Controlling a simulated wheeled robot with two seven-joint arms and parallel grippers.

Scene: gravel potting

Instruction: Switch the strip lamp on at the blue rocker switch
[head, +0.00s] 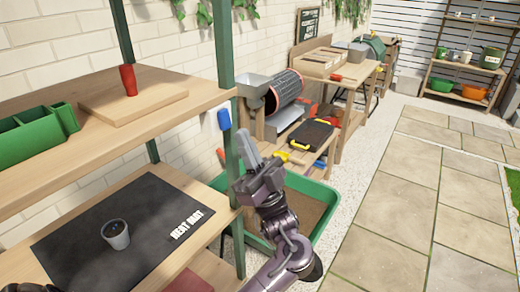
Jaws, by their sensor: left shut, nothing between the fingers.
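The blue rocker switch (224,119) shows beside the green post of the shelf unit, next to a pale box. My left gripper (247,150) is shut and empty. Its fingers point up and lie a little below and to the right of the switch in the picture. I see a gap between them in the picture, but cannot tell the depth. The strip lamp itself is not clearly in view. My right gripper is not in view.
The green post (227,60) stands close to my left gripper. A shelf holds a board (160,96), a red tapered object (129,80) and a green caddy (38,132). Below, a pot (116,235) stands on a black mat (60,243). A green tray (327,212) lies behind my arm.

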